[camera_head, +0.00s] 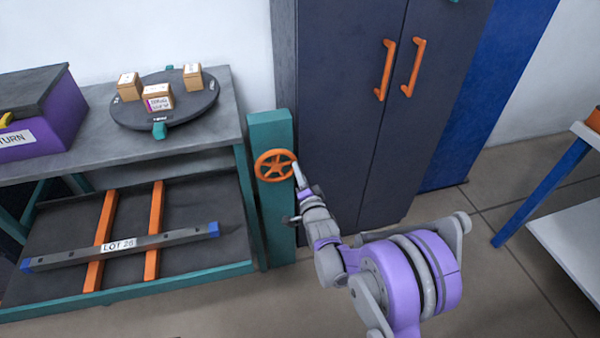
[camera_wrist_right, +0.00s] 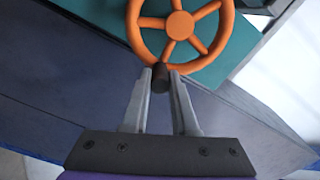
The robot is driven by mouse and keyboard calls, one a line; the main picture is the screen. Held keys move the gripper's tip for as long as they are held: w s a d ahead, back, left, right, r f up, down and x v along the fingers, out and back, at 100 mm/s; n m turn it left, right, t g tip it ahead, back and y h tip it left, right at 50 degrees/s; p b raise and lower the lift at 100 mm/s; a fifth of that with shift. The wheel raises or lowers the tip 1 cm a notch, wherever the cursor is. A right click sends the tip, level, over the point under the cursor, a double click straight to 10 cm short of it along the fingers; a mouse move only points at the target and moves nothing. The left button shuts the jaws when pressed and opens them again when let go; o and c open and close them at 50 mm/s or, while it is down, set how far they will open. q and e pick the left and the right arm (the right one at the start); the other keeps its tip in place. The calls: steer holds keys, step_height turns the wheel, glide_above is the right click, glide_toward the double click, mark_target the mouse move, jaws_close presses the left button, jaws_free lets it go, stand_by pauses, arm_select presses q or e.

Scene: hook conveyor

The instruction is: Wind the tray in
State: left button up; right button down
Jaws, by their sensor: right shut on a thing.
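An orange spoked handwheel (camera_head: 274,166) is mounted on the front of a teal post (camera_head: 270,128) at the right end of the bench. It fills the top of the right wrist view (camera_wrist_right: 180,25). My right gripper (camera_head: 297,172) is at the wheel's right side. In the right wrist view my right gripper (camera_wrist_right: 161,80) is shut on the wheel's dark handle (camera_wrist_right: 160,76) at the rim. My left gripper is out of view.
A dark turntable (camera_head: 190,108) with three small boxes stands on the grey bench top (camera_head: 70,150), beside a purple "RETURN" bin (camera_head: 65,110). A dark cabinet (camera_head: 350,110) with orange handles stands right behind my arm. A white table (camera_head: 570,235) is at far right. The floor between is clear.

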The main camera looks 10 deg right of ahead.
mark_target(273, 182)
steer(key=f+m+b, duration=0.1)
steer(key=f+m, duration=0.1)
steer(key=shift+m, duration=0.4)
steer(key=m+b, duration=0.1)
steer(key=m, duration=0.1)
steer(key=f+m+b, duration=0.1)
steer(key=a+f+m+b, duration=0.1)
steer(key=m, duration=0.1)
steer(key=shift+f+m, duration=0.2)
steer(key=shift+m, duration=0.1)
steer(key=a+m, duration=0.1)
steer(key=m, duration=0.1)
steer(key=a+f+m+b, duration=0.1)
steer(key=m, duration=0.2)
steer(key=a+f+m+b, duration=0.1)
steer(key=m, duration=0.2)
steer(key=shift+a+f, duration=0.15)
steer(key=shift+a, duration=0.15)
steer(key=a+m, duration=0.1)
steer(key=m, duration=0.2)
steer(key=shift+s+a, duration=0.1)
steer(key=shift+a, duration=0.25)
steer(key=shift+a+m, duration=0.3)
steer(key=shift+m, duration=0.4)
steer(key=shift+a+m, duration=0.3)
steer(key=shift+m, duration=0.4)
